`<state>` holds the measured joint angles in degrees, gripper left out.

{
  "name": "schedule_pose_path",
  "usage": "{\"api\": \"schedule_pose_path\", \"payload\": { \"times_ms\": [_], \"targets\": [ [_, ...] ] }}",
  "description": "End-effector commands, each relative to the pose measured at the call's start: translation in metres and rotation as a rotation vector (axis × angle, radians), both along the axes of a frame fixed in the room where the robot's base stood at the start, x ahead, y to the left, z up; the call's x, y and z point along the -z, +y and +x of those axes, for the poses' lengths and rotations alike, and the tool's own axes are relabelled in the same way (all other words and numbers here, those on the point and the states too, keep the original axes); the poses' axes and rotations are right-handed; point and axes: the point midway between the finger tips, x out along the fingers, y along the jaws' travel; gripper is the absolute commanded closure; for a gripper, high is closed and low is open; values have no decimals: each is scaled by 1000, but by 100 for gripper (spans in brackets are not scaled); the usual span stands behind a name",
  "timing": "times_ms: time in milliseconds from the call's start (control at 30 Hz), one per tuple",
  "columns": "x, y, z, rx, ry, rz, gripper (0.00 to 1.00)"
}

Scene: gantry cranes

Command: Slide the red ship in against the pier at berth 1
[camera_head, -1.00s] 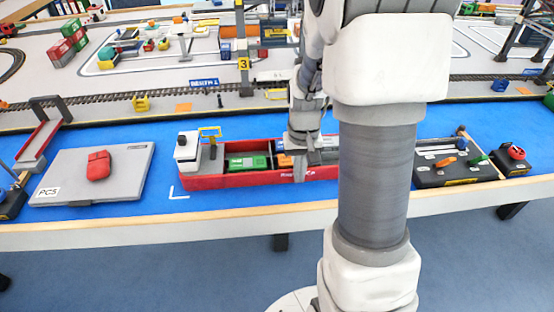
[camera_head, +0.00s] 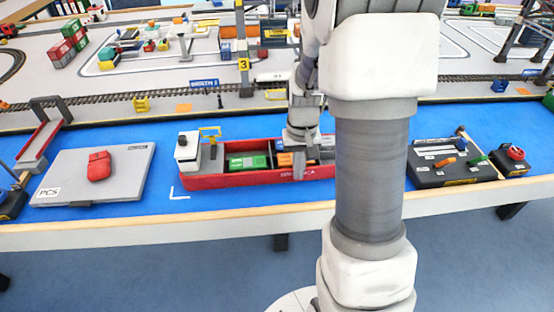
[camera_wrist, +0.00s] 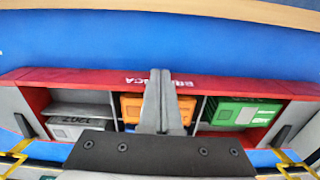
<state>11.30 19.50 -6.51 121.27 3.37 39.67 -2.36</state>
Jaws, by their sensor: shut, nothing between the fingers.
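The red ship (camera_head: 240,178) floats on the blue water strip, its long side roughly along the pier, with a white cabin at its left end and green and orange containers aboard. Blue water shows between it and the pier edge (camera_head: 150,121) behind. A blue berth 1 sign (camera_head: 204,83) stands on the pier. My gripper (camera_head: 299,176) is shut and empty, pointing down at the ship's near side. In the wrist view its fingers (camera_wrist: 155,78) overlap the red hull (camera_wrist: 90,78) beside its lettering. I cannot tell whether they touch it.
A grey PCS box (camera_head: 130,165) with a red object lies left of the ship. White corner marks (camera_head: 178,193) are on the water by the ship's front left. Crane legs (camera_head: 244,50) stand behind.

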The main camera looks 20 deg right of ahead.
Motion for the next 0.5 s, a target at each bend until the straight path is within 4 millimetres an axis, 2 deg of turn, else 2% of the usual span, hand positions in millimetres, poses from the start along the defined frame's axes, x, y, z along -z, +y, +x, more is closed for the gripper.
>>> {"api": "schedule_pose_path", "payload": {
  "times_ms": [500],
  "targets": [
    [-1, -9, 28, 0, -8, -2, 100]
  ]
}}
